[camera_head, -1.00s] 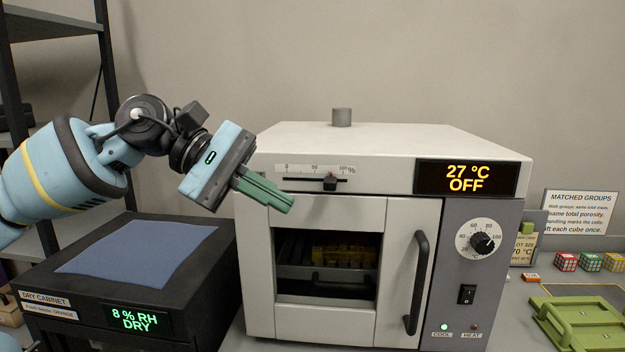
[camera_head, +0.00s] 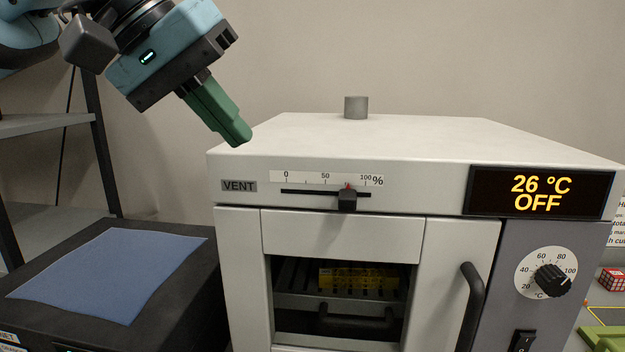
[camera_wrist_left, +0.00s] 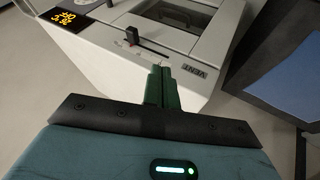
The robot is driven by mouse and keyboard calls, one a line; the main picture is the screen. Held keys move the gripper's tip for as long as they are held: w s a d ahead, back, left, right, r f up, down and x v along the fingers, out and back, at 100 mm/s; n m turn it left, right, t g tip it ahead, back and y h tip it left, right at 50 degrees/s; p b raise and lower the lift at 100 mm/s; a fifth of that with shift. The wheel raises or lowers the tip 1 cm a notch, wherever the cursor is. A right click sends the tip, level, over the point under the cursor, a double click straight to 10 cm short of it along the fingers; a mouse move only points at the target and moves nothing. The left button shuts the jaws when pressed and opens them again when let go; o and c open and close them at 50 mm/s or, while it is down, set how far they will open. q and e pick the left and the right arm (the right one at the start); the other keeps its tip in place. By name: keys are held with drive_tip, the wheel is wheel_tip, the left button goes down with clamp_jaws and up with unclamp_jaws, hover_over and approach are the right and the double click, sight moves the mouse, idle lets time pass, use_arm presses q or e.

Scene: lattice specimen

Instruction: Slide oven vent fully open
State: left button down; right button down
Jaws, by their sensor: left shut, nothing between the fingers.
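The oven (camera_head: 340,225) is a pale grey box with a vent slot across its upper front. The black vent slider (camera_head: 347,200) sits right of the 50 mark, a little short of the 100 mark, under a small red pointer. The slider also shows in the left wrist view (camera_wrist_left: 132,36). My left gripper (camera_head: 238,136) has green fingers that are shut and empty. It is at the oven's upper left corner, up and to the left of the slider and apart from it. In the left wrist view the shut fingers (camera_wrist_left: 163,75) point toward the vent label. My right gripper is not in view.
A black cabinet with a blue cloth (camera_head: 115,270) stands left of the oven. The display (camera_head: 540,193) reads 26 °C OFF, above a dial (camera_head: 552,280). Space before the vent slot is clear.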

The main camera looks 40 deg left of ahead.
sight(318, 187)
use_arm(q)
drive_tip(key=x, duration=0.9)
drive_tip(key=shift+w+d+f, duration=0.1)
drive_tip(key=shift+f, duration=0.2)
drive_tip(key=shift+w+d, duration=0.9)
drive_tip(key=shift+d, duration=0.3)
drive_tip(key=shift+w+d, duration=0.25)
drive_tip(key=shift+d, duration=0.25)
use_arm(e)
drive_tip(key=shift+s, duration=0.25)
use_arm(q)
drive_tip(key=shift+w+d+f, duration=0.1)
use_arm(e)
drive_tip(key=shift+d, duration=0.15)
